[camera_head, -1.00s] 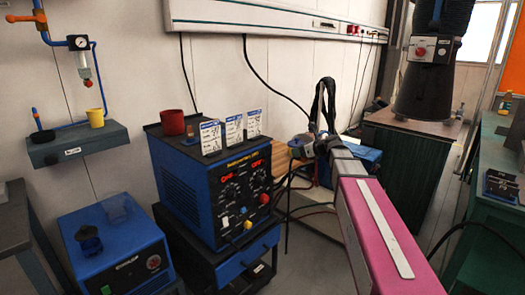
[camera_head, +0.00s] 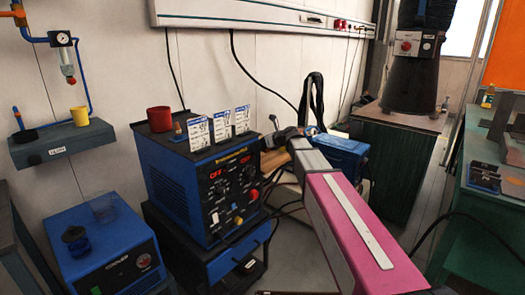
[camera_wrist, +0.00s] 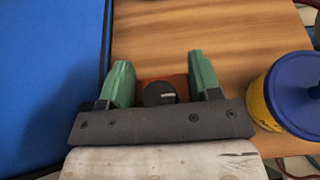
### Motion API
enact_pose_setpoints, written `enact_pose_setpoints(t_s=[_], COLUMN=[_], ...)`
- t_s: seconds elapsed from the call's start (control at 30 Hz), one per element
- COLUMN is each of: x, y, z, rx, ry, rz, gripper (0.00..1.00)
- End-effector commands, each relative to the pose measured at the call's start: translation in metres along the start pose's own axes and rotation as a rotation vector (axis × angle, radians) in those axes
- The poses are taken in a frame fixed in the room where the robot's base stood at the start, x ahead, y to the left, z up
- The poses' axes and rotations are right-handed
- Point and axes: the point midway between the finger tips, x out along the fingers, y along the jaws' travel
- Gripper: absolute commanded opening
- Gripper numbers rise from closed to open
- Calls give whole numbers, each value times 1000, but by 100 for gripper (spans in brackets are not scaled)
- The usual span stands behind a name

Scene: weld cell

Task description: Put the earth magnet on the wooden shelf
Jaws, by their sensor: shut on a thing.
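The earth magnet appears in the wrist view as an orange-brown piece (camera_wrist: 178,80) with a round black part, between the green fingers of my gripper (camera_wrist: 160,82). The fingers are shut on its two sides. The light brown wooden shelf (camera_wrist: 225,30) lies below the fingers; I cannot tell whether the magnet touches it. In the head view the wooden shelf (camera_head: 271,163) shows in part just right of the blue welding machine. My arm reaches over to it, and the fingers and magnet are too small or hidden to make out there.
A yellow can with a blue lid (camera_wrist: 262,100) stands close right of my gripper. A blue surface (camera_wrist: 50,70) borders the shelf on the left. The blue welding machine (camera_head: 165,175) carries a red cup (camera_head: 160,119) and several cards. Bare wood lies ahead of the fingers.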

Motion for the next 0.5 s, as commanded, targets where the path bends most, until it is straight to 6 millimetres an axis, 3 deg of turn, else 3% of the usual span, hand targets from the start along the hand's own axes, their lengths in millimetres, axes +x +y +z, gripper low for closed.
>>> enact_pose_setpoints(t_s=[0.5], x=[16], y=[0], z=[-38], rx=[1], ry=[-2], rz=[-1], gripper=[11])
